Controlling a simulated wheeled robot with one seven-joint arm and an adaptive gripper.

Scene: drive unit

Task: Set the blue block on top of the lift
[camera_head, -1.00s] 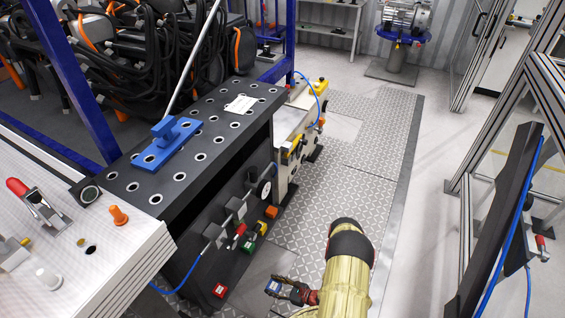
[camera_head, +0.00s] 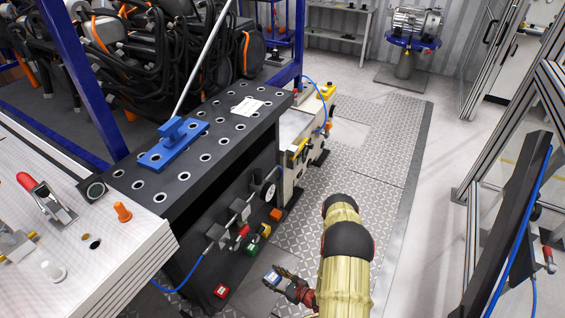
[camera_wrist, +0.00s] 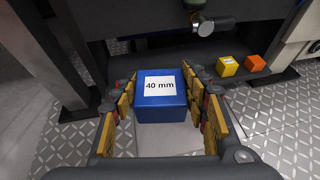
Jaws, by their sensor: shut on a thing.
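The blue block (camera_wrist: 161,86), labelled "40 mm", sits between the fingers of my gripper (camera_wrist: 161,105) in the wrist view. The gripper is shut on it, with fingers on its left and right sides. In the head view my gripper (camera_head: 289,284) holds the block (camera_head: 272,279) low, to the right of the red block. A light patch lies under the block in the wrist view; I cannot tell whether they touch. I cannot tell for sure which thing is the lift; a blue-topped round pedestal (camera_head: 408,65) bearing a motor stands at the back.
A black holed table (camera_head: 210,135) with a blue fixture (camera_head: 172,145) stands left of my arm. Red (camera_head: 221,291), green (camera_head: 251,250), yellow (camera_head: 264,230) and orange (camera_head: 275,215) blocks are beside it. A dark panel (camera_head: 510,225) stands at right. Patterned floor (camera_head: 365,150) ahead is clear.

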